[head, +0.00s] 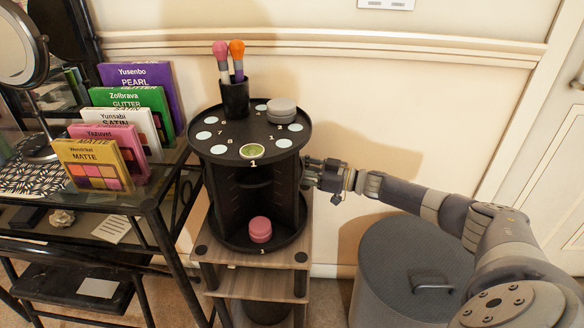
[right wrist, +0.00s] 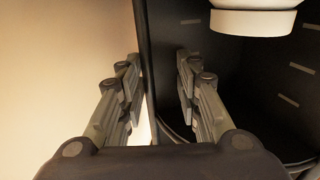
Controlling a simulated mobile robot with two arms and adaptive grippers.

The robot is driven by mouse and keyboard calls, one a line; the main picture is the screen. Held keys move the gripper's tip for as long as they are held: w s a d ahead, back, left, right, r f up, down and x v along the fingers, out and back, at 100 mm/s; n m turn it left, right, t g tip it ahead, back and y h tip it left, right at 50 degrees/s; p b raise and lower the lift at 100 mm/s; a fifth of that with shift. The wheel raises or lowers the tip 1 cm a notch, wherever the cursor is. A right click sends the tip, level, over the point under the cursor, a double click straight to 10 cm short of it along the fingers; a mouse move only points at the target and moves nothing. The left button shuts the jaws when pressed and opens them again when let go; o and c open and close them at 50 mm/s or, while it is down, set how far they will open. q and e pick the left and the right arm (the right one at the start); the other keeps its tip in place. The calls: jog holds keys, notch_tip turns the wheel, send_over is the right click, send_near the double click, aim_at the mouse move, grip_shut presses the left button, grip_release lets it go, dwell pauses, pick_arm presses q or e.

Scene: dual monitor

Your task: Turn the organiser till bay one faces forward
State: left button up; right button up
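The black round organiser (head: 240,127) stands upright on a small wooden stand. On its top disc, a green-topped round item (head: 254,151) lies at the front by a printed 1. My right gripper (head: 312,172) is at the organiser's right side, below the top disc. In the right wrist view my right gripper (right wrist: 158,88) is open, with a dark upright panel edge (right wrist: 150,50) between its fingers. I cannot tell whether they touch. My left gripper is not in view.
A brush cup (head: 235,98) and a grey jar (head: 281,110) stand on the top disc. A white item (right wrist: 253,20) shows near the right finger. Palettes (head: 90,165) stand on a black-framed table at left. A grey lidded bin (head: 385,270) stands below my right arm.

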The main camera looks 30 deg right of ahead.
jog(key=shift+s, duration=0.1)
jog(key=shift+s+d+f, duration=0.1)
jog(key=shift+s+d, duration=0.15)
jog(key=v, duration=1.1)
